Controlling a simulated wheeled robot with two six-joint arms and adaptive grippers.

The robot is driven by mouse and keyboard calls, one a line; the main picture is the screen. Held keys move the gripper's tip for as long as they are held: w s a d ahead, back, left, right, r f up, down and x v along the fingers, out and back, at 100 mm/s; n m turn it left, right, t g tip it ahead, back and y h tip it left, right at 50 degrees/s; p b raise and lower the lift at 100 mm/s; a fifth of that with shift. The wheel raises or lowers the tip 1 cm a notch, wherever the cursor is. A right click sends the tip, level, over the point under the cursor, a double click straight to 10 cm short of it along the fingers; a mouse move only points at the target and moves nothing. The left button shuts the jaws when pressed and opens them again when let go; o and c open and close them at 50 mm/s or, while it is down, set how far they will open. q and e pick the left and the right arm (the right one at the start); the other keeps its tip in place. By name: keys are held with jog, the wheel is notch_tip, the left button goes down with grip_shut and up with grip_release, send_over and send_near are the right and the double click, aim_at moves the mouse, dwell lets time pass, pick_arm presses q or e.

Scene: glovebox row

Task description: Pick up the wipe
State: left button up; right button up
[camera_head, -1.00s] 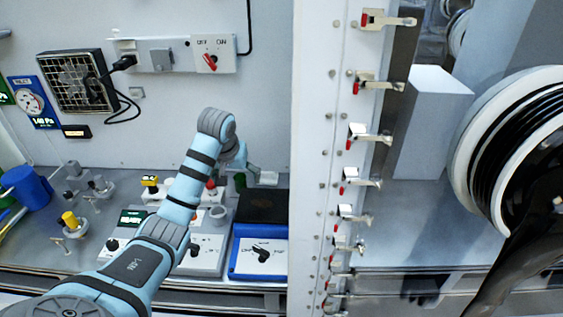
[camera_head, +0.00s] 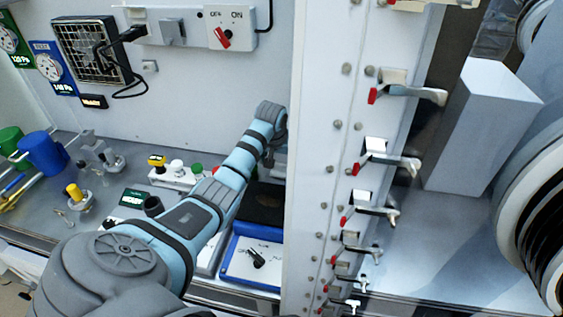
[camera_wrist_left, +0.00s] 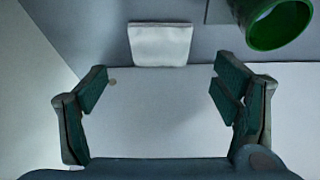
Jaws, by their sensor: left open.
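A pale square pad that looks like the wipe (camera_wrist_left: 160,45) shows at the top middle of the left wrist view, beyond my fingertips. I do not make it out in the head view. My left gripper (camera_wrist_left: 162,84) is open, with its two dark green fingers wide apart and nothing between them. The pad is apart from both fingers. In the head view my left arm reaches to the back right, and the gripper is mostly hidden at the edge of the white upright frame. My right gripper is not in view.
A green cylinder (camera_wrist_left: 282,22) with an open end is at the upper right of the left wrist view. In the head view, a blue tray (camera_head: 232,262), a black pad (camera_head: 263,203) and the white clamp-lined frame (camera_head: 325,120) lie near my arm.

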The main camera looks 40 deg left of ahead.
aim_at(282, 164)
pick_arm(q)
jog(key=x, duration=0.2)
jog(key=b+x, duration=0.1)
jog(key=x, duration=0.2)
jog(key=shift+w, duration=0.25)
jog(key=shift+s+a+r, duration=0.1)
jog(key=shift+s+r, duration=0.1)
jog(key=shift+r, duration=0.05)
jog(key=shift+s, duration=0.1)
jog(key=c, duration=0.9)
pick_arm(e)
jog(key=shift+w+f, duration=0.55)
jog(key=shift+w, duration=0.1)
pick_arm(q)
jog(key=shift+c, duration=0.3)
